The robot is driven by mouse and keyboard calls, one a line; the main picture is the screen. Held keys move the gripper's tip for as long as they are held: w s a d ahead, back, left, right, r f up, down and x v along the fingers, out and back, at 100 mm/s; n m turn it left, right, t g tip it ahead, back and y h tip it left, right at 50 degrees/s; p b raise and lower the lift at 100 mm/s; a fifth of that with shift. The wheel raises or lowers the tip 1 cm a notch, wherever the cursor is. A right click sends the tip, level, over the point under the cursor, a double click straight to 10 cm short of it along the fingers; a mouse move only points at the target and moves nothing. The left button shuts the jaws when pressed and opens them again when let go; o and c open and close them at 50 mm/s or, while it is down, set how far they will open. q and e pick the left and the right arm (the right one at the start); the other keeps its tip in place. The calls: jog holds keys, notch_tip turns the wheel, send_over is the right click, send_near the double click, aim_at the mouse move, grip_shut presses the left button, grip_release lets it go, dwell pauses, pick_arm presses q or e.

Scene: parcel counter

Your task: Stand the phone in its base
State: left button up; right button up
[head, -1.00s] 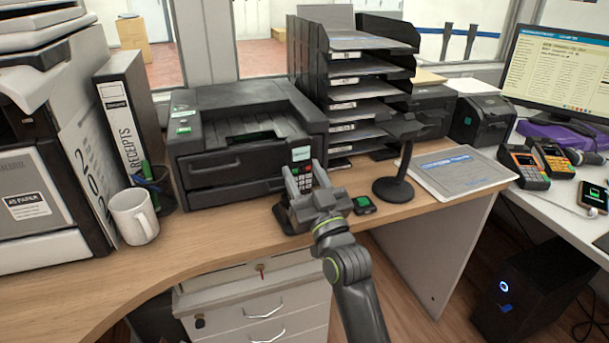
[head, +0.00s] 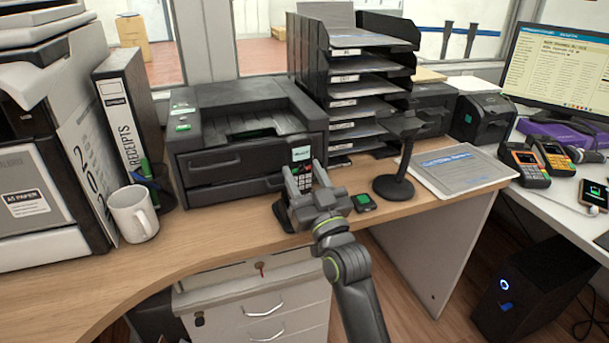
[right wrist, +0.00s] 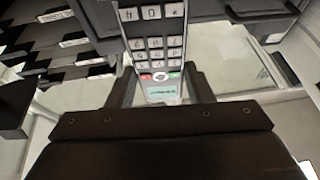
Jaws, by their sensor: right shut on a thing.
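The phone (head: 301,155) is a dark cordless handset with a light screen and pale keys. It stands roughly upright in my right gripper (head: 303,176), in front of the black printer. In the right wrist view the phone (right wrist: 158,45) shows its keypad and screen between the two fingers of my right gripper (right wrist: 162,88), which is shut on it. The dark base (head: 283,216) shows partly at the left of the gripper on the counter. The phone's lower end is hidden by the gripper, so I cannot tell whether it touches the base. My left gripper is not in view.
The black printer (head: 240,140) stands close behind the phone. A small dark device with a green screen (head: 364,202) and a black stand (head: 394,185) are to the right. A white mug (head: 133,214) is on the left. The counter's front edge is close.

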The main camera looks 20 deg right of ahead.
jog(key=shift+f, duration=0.15)
jog(key=shift+f+b, duration=0.45)
jog(key=shift+b, duration=0.1)
jog(key=shift+f, duration=0.25)
jog(key=shift+f+b, duration=0.4)
jog(key=shift+b, duration=0.2)
jog(key=o, duration=1.2)
jog(key=shift+c, duration=0.2)
